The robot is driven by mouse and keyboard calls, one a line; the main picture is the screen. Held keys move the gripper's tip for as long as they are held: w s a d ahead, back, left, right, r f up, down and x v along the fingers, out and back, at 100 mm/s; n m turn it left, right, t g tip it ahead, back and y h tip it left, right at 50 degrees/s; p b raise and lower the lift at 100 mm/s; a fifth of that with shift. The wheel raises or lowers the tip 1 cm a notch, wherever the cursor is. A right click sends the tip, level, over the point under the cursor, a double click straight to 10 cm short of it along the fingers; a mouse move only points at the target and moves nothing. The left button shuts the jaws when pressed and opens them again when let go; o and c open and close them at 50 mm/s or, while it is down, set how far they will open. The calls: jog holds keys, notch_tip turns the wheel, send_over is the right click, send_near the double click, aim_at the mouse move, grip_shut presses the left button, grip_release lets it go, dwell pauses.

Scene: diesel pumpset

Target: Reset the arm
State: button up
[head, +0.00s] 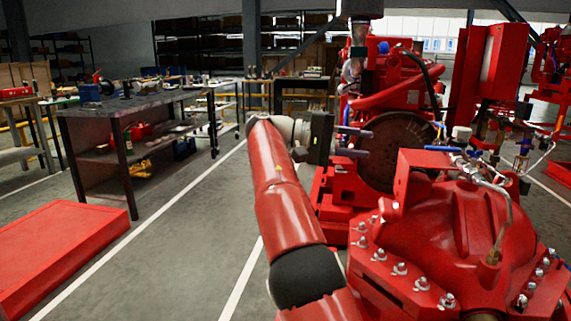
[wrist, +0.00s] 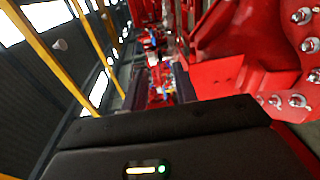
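My gripper (head: 361,143) is in the middle of the head view, at the end of my raised red arm. Its two dark fingers point right and stand apart with nothing visible between them. In the wrist view, the fingers (wrist: 159,86) also show a gap, with distant red machinery seen through it. The red diesel pumpset (head: 450,225) is to the right of and below my gripper, with the dark round flywheel part (head: 392,150) behind the fingers. I cannot tell the exact distance between the fingers and the machine.
A dark workbench (head: 130,105) with tools stands at the left. A low red platform (head: 60,250) lies on the floor at the lower left. Pipes and a valve with a blue handle (head: 442,149) rise at the right. The marked floor between bench and pumpset is clear.

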jog(key=s+d+f+n+t+y, duration=0.1)
jog(key=s+d+f+t+y, duration=0.2)
jog(key=d, duration=0.4)
jog(key=s+d+f+n+y, duration=0.2)
jog(key=s+d+f+y, duration=0.15)
jog(key=s+d, duration=0.2)
jog(key=s+a+f+t+y, duration=0.1)
jog(key=s+a+f+y, duration=0.2)
jog(key=s+f, duration=0.3)
jog(key=s+a+f+m+t+y, duration=0.1)
jog(key=s+a+f+y, duration=0.3)
jog(key=s, duration=0.6)
jog(key=s+a+f+t+y, duration=0.3)
jog(key=s+a+f, duration=0.2)
jog(key=s+f, duration=0.3)
jog(key=shift+a+f+m, duration=0.15)
jog(key=shift+f+m, duration=0.2)
jog(key=shift+m, duration=0.05)
jog(key=shift+s, duration=0.1)
